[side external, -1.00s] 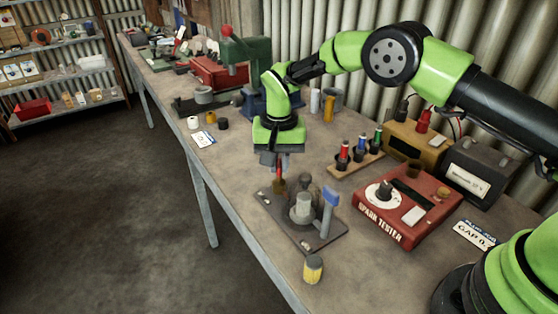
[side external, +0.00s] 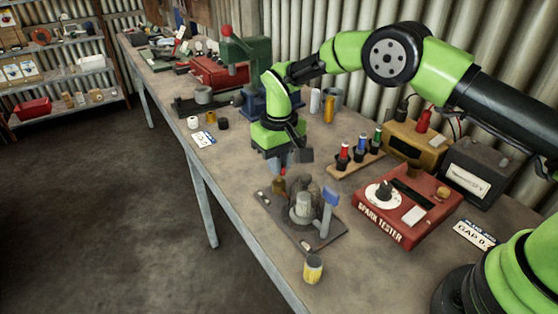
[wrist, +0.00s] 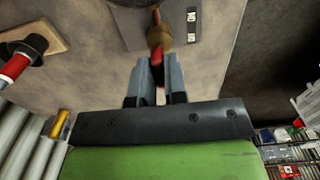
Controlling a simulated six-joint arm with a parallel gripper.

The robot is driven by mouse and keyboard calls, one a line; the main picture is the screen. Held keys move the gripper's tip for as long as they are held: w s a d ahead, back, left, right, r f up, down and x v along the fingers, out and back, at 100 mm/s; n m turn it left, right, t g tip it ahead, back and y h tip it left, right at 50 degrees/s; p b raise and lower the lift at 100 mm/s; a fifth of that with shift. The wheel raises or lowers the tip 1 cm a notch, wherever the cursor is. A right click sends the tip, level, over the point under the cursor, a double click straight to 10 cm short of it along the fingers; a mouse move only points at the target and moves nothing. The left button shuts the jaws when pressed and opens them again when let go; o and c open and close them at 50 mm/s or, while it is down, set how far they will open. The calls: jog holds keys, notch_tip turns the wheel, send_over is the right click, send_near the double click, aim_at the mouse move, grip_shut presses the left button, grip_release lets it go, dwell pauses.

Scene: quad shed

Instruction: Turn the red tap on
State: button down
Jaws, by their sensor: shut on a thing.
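The red tap (side external: 279,186) has a small brass body at the back left of a dark plate (side external: 305,243) on the bench. My gripper (side external: 282,168) is above it, pointing down, with its jaws shut on the tap's red handle. In the wrist view, a sliver of red shows between the fingers of my gripper (wrist: 158,82), just by the brass body of the red tap (wrist: 159,36). The fingers hide most of the handle, so its exact angle cannot be told.
A yellow pot (side external: 313,269) stands in front.

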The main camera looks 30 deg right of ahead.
dwell(0.3)
jog(key=c, duration=1.2)
grip_release()
jog(key=shift+o, duration=0.2)
notch_tip(320, 180, up, 10)
jog(key=s+d+r+m+t+y, duration=0.1)
jog(key=s+d+r+t, duration=0.1)
jog(key=s+r, duration=0.45)
jog(key=s+d+r+m+t, duration=0.15)
jog(key=s+r, duration=0.25)
jog(key=r, duration=0.5)
jog(key=s+d+m+t+y, duration=0.1)
jog(key=s+d+t, duration=0.2)
jog(key=s, duration=1.4)
jog(key=shift+s+d+f+t, duration=0.15)
jog(key=shift+s+f+t, duration=0.2)
